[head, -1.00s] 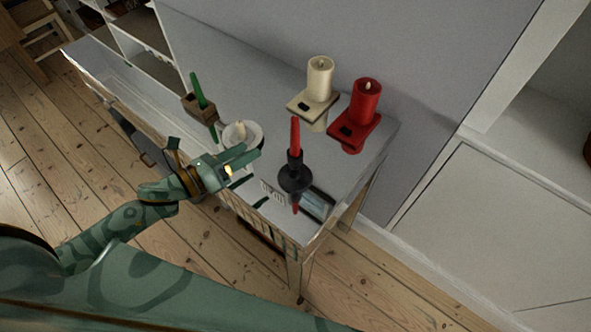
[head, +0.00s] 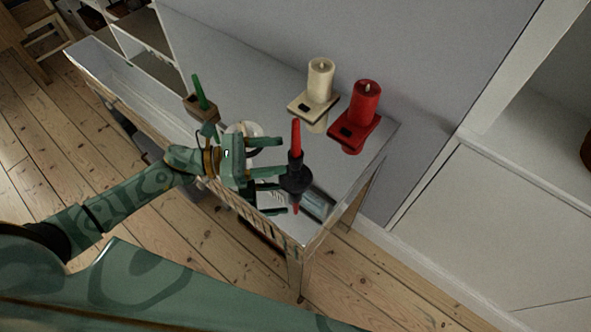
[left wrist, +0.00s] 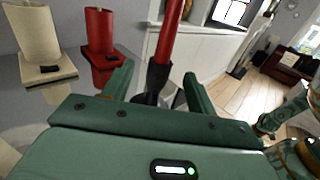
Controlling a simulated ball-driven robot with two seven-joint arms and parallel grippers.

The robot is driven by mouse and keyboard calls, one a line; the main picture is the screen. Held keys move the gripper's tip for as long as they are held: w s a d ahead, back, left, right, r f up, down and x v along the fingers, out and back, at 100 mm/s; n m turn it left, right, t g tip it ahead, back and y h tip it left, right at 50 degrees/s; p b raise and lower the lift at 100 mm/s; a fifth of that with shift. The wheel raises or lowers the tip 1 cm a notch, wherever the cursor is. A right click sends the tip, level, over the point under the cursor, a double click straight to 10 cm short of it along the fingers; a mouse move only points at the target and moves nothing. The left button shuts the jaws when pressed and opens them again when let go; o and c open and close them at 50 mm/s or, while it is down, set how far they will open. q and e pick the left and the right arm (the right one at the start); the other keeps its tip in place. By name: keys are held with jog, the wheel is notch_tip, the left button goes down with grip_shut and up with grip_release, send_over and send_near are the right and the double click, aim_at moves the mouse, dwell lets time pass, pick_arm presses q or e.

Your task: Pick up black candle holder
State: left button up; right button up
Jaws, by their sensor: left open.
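The black candle holder (head: 296,181) stands upright near the right end of the shiny table, with a slim red candle (head: 295,138) in it. My left gripper (head: 283,157) is open and empty just left of the holder, fingers pointing towards it. In the left wrist view, the black holder (left wrist: 152,85) and its red candle (left wrist: 168,32) appear between the two spread fingers (left wrist: 158,69). I cannot tell whether a finger touches the holder.
A cream candle (head: 320,80) and a thick red candle (head: 366,101) stand on holders behind the black one. A green candle (head: 199,92) in a brown block and a white dish (head: 254,129), partly hidden by my gripper, are to the left. The reflective tabletop (head: 350,170) ends at the front.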

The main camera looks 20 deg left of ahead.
aim_at(296, 154)
pick_arm(q)
jog(key=x, duration=0.5)
jog(key=shift+w+d+p, duration=0.1)
jog(key=shift+d+p, duration=0.2)
jog(key=shift+p, duration=0.05)
grip_shut()
